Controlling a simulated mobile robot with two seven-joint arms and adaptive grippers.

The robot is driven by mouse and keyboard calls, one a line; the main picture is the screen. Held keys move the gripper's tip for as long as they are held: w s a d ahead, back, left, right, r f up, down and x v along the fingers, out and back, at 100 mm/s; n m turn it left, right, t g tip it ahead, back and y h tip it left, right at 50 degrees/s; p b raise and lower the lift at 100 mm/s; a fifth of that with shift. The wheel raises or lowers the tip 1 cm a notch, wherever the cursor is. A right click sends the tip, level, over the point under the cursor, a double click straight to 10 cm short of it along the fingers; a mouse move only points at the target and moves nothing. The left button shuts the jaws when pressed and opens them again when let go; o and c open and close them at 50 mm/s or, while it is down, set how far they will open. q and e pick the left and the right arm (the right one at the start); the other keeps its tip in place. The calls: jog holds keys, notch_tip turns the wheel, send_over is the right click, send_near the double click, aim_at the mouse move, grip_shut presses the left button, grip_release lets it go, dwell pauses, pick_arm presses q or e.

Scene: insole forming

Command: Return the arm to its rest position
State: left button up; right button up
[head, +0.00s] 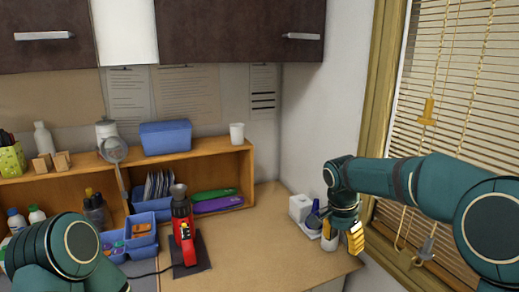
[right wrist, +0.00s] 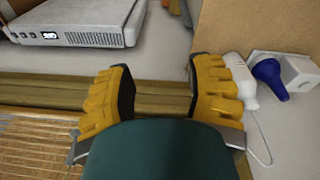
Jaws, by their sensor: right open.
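My right arm (head: 425,180) reaches in from the right of the head view, bent down at the wrist. My right gripper (head: 343,238) hangs over the right end of the wooden counter, by the window. In the right wrist view its yellow fingers (right wrist: 164,72) are spread wide with nothing between them. My left arm (head: 65,245) shows only as green links at the lower left; its gripper is not in view.
A white bottle (right wrist: 240,82), a blue item (right wrist: 268,76) and a white box (right wrist: 299,72) stand close to my right gripper. A red heat tool (head: 184,235) stands on a dark mat. The wooden counter (head: 270,240) is clear between them. Window blinds (head: 465,95) are at right.

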jog(key=s+a+f+n+y+b, duration=0.1)
jog(key=s+a+f+n+y, duration=0.2)
jog(key=f, duration=0.8)
jog(key=s+a+f+n+y+b, duration=0.1)
jog(key=s+a+f+n, duration=0.25)
jog(key=f, duration=0.75)
jog(key=s+a+f+n+t+y+b, duration=0.1)
jog(key=s+a+f+n+b, duration=0.1)
jog(key=s+f, duration=1.2)
jog(key=s+a+n, duration=0.1)
jog(key=s+a, duration=0.1)
jog(key=s, duration=0.1)
jog(key=shift+f+t+y, duration=0.15)
jog(key=shift+t+y, duration=0.15)
jog(key=shift+t, duration=0.1)
jog(key=shift+a, duration=0.1)
jog(key=shift+c, duration=0.6)
